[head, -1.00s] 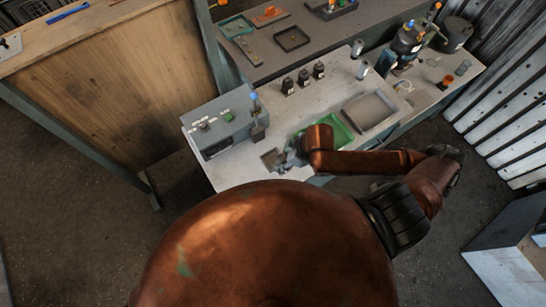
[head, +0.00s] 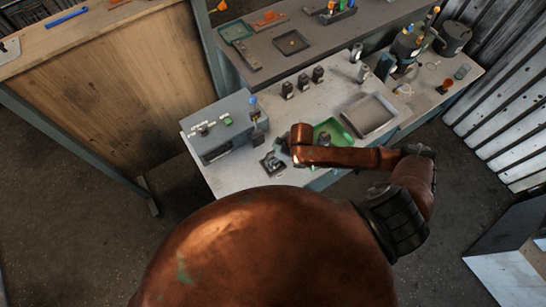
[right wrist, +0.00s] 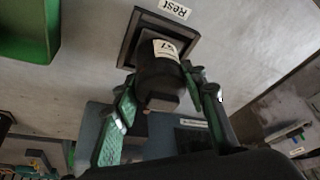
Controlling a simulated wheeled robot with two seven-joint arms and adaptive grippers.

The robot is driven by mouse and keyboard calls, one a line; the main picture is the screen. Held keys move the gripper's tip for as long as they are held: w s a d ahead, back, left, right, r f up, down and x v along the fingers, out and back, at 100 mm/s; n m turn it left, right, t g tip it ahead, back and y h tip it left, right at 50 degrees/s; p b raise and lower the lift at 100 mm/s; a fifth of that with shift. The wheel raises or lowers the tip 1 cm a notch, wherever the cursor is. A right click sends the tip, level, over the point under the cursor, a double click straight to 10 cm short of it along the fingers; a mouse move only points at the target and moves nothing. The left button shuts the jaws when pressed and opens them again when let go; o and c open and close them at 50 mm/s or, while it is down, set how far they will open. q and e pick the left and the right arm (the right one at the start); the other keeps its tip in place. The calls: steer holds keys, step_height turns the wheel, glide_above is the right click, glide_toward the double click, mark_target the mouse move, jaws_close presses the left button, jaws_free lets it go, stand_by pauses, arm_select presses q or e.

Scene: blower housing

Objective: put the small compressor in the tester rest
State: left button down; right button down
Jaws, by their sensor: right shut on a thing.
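The small compressor (right wrist: 160,75) is a dark, blocky cylinder with a white label, seen in the right wrist view. My right gripper (right wrist: 163,92) is shut on it, with a green-lined finger on either side. The compressor's far end is at the square dark frame of the tester rest (right wrist: 128,45), beside a white "Rest" label. I cannot tell whether it touches the rest's floor. In the head view the rest (head: 264,169) lies on the bench in front of the grey tester, and my right gripper (head: 282,146) is over it, partly hidden by my arm. My left gripper is not in view.
The grey tester box (head: 222,128) stands left of the rest. A green tray (head: 343,134) and a grey tray (head: 369,113) lie to the right. Several small dark units (head: 303,81) stand behind. Bare bench top lies between them.

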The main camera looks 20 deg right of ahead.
steer(key=shift+f, duration=0.1)
steer(key=c, duration=1.2)
jaws_free()
steer(key=shift+f, duration=0.1)
steer(key=v, duration=1.2)
steer(key=shift+b, duration=0.3)
